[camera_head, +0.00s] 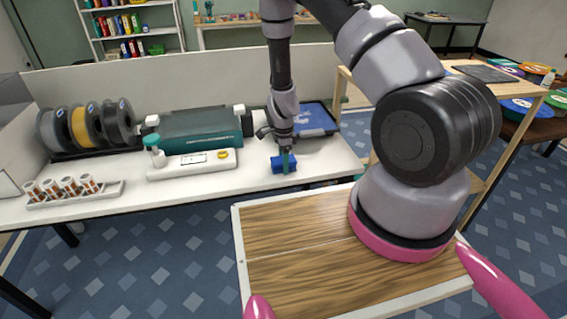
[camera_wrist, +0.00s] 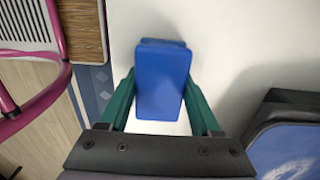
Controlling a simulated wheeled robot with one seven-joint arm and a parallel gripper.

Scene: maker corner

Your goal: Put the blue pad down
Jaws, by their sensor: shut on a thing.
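The blue pad (camera_head: 281,164) is a small blue block near the front edge of the white table (camera_head: 205,187). My gripper (camera_head: 287,160) is above it with its fingers around it. In the wrist view the blue pad (camera_wrist: 162,82) sits between the two green fingers of my gripper (camera_wrist: 164,100), which are shut on it. The white tabletop shows beneath and around the pad. I cannot tell whether the pad touches the tabletop.
A blue-topped tray (camera_head: 318,118) lies just behind and right of the pad. A white scale (camera_head: 190,164) with a bottle, a teal machine (camera_head: 195,130), filament spools (camera_head: 85,126) and a rack of rolls (camera_head: 70,192) stand to the left. Bare tabletop lies between scale and pad.

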